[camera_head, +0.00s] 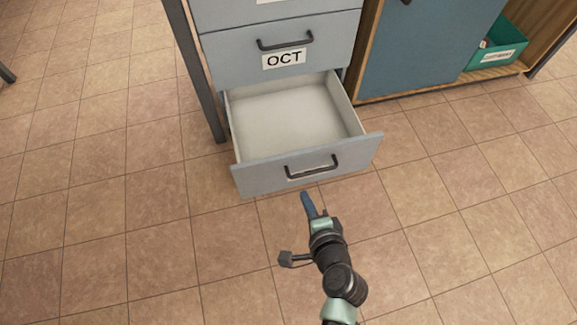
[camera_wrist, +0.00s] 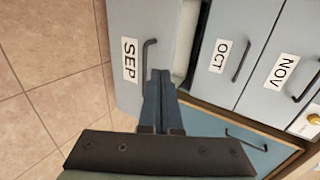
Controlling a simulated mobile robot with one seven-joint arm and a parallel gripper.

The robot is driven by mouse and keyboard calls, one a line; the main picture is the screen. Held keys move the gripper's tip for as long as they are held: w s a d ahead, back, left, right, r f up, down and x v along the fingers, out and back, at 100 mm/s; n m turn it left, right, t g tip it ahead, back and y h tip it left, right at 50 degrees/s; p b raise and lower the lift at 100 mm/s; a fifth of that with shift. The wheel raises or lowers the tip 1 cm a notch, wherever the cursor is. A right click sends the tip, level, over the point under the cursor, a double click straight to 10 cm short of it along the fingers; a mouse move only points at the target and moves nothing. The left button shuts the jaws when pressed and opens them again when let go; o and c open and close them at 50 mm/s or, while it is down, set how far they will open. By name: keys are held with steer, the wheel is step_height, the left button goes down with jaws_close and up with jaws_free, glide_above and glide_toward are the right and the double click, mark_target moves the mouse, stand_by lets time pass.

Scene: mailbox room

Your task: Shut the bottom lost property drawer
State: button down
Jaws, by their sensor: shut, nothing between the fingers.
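The bottom drawer (camera_head: 258,178) of a grey-blue cabinet stands pulled well out, its pale inside visible and empty. Its front has a dark bar handle (camera_head: 312,168). In the wrist view, which is turned sideways, this drawer front (camera_wrist: 168,30) carries a SEP label (camera_wrist: 130,60). My gripper (camera_head: 306,197) is shut and empty, with blue fingers, just in front of the drawer front near the handle. In the wrist view the fingertips (camera_wrist: 159,72) overlap the drawer front beside its handle (camera_wrist: 146,58). I cannot tell whether they touch it.
The OCT drawer (camera_head: 330,45) directly above is shut, and so is the NOV drawer (camera_wrist: 275,75). A blue cabinet door (camera_head: 425,45) and a teal bin (camera_head: 497,48) on a wooden shelf are to the right. Tiled floor (camera_head: 130,235) around the drawer is clear.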

steer(key=b, duration=0.5)
glide_toward(289, 158)
step_height(289, 158, down, 4)
steer(key=w, duration=0.1)
steer(key=w+a+b, duration=0.1)
steer(key=w+b, duration=0.1)
steer(key=w, duration=0.1)
steer(key=shift+w+a+r, duration=0.1)
steer(key=shift+a+r, duration=0.05)
steer(key=shift+a, duration=0.15)
steer(key=shift+w+a+r, duration=0.1)
steer(key=shift+w+r, duration=0.05)
steer(key=shift+w, duration=0.35)
